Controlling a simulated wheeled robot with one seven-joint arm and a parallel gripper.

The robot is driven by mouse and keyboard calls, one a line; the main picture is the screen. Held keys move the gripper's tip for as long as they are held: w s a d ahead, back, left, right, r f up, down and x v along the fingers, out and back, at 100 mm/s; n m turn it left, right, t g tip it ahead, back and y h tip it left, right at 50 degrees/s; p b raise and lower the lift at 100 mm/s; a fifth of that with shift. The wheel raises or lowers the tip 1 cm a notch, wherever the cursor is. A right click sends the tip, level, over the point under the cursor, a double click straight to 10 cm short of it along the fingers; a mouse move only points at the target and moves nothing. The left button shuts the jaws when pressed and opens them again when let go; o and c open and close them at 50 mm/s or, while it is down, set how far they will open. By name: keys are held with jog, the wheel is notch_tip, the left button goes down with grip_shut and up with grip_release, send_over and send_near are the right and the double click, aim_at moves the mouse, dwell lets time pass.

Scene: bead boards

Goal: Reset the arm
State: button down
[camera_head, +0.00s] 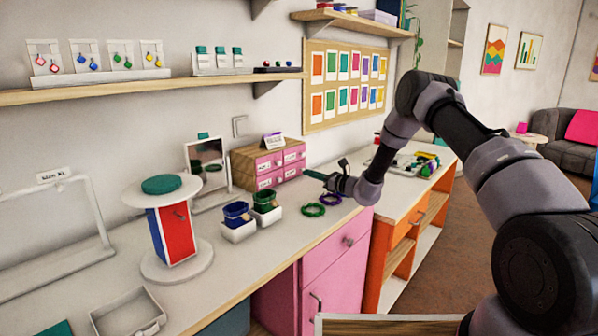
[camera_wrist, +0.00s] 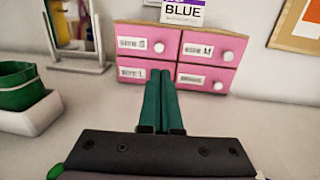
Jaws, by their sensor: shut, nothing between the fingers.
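My gripper (camera_head: 317,175) is held in the air above the white counter (camera_head: 330,228), close to the front of a small pink drawer unit (camera_head: 265,165). In the wrist view, its two green fingers (camera_wrist: 164,100) lie together, with nothing between them. They point toward the pink drawers (camera_wrist: 200,45), which have white knobs and labels. My arm reaches in from the right side of the head view, bent at the elbow. I cannot tell the exact gap between the fingertips and the drawers.
A green ring (camera_head: 313,210) and a purple ring (camera_head: 331,199) lie on the counter below my gripper. White bins with a blue cup (camera_head: 236,214) and a green cup (camera_head: 265,201) stand left. A mirror (camera_head: 207,165) and round stand (camera_head: 177,268) are farther left.

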jog(key=s+d+r+n+g+h, duration=0.15)
jog(key=s+r+n+g, duration=0.35)
jog(key=s+r, duration=0.6)
jog(key=s+d+r+n+g+h, duration=0.1)
jog(key=s+d+r+n+g, duration=0.2)
jog(key=s+r+n, duration=0.8)
jog(key=s+d+r+n+t+h, duration=0.1)
jog(key=s+d+r+h, duration=0.2)
jog(key=s+d, duration=0.4)
jog(key=s+d+r+n+t+h, duration=0.2)
jog(key=s+d+r+h, duration=0.2)
jog(key=s+d, duration=0.4)
jog(key=s+d+r+n+t+h, duration=0.1)
jog(key=s+d+r+t+h, duration=0.1)
jog(key=s+d, duration=0.5)
jog(key=s+r+h, duration=0.1)
jog(key=s, duration=0.3)
jog(key=shift+d+r+n+h, duration=0.15)
jog(key=shift+n+h, duration=0.15)
jog(key=shift+h, duration=0.05)
